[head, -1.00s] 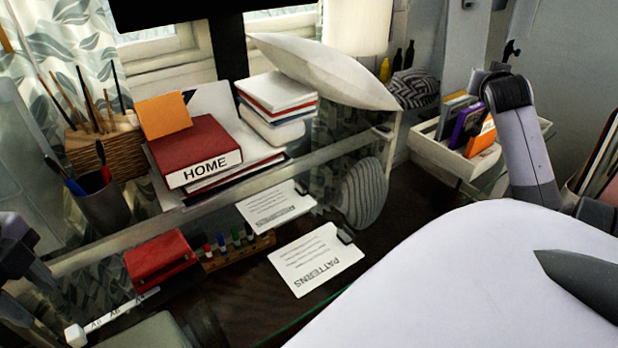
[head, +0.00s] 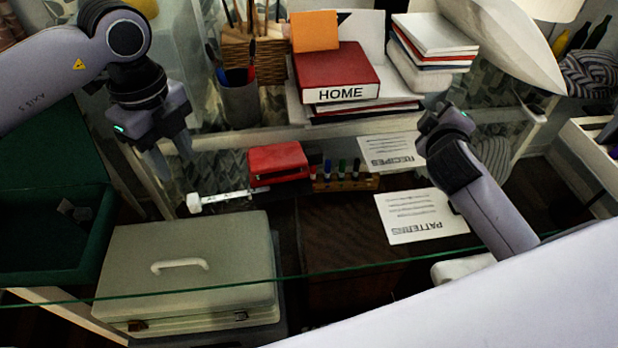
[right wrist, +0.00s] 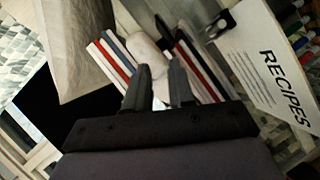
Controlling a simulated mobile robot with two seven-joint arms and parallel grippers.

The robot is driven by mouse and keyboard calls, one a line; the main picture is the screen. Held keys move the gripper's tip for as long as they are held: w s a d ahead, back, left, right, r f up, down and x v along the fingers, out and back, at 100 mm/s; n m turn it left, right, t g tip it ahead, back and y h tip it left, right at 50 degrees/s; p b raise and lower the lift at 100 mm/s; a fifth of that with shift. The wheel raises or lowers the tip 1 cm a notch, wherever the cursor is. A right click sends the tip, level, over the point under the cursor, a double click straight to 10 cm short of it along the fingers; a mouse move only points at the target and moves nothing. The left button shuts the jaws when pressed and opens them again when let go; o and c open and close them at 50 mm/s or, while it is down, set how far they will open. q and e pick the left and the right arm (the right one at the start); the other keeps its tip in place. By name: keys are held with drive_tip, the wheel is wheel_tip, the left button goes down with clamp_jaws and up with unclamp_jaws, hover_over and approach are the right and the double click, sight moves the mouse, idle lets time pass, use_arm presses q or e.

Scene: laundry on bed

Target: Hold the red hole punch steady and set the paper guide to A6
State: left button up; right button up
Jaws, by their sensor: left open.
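The red hole punch (head: 278,162) sits on the glass desk in the middle of the head view, below the shelf of books. Its paper guide (head: 230,196) is a white marked strip sticking out to the lower left, with a pale block at its end. The marks are too small to read. My left gripper (head: 172,162) is open and empty, up and left of the guide's end, apart from it. My right gripper (head: 432,112) is right of the punch, near the RECIPES sheet; the right wrist view shows its two fingers (right wrist: 158,84) apart with nothing gripped.
A rack of coloured markers (head: 345,181) stands just right of the punch. A PATTERNS sheet (head: 420,215) lies front right, a RECIPES sheet (head: 390,153) behind it. A grey case (head: 190,265) is in front; a green box (head: 45,215) is left. The shelf holds a HOME binder (head: 336,70).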

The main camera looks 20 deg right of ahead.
drive_tip(key=s+a+n+t+y, duration=0.15)
drive_tip(key=a+n+y, duration=0.35)
drive_tip(key=a, duration=1.1)
drive_tip(key=n+y, duration=0.2)
drive_tip(key=n, duration=0.4)
approach(289, 167)
drive_tip(key=w, duration=0.4)
drive_tip(key=shift+w+f, duration=0.2)
drive_tip(key=shift+f, duration=0.25)
drive_tip(key=shift+w+f, duration=0.2)
drive_tip(key=shift+f, duration=0.25)
drive_tip(key=shift+m, duration=0.3)
drive_tip(key=shift+x, duration=3.4)
drive_tip(key=shift+d, duration=0.15)
clamp_jaws()
use_arm(q)
drive_tip(key=shift+o, duration=0.4)
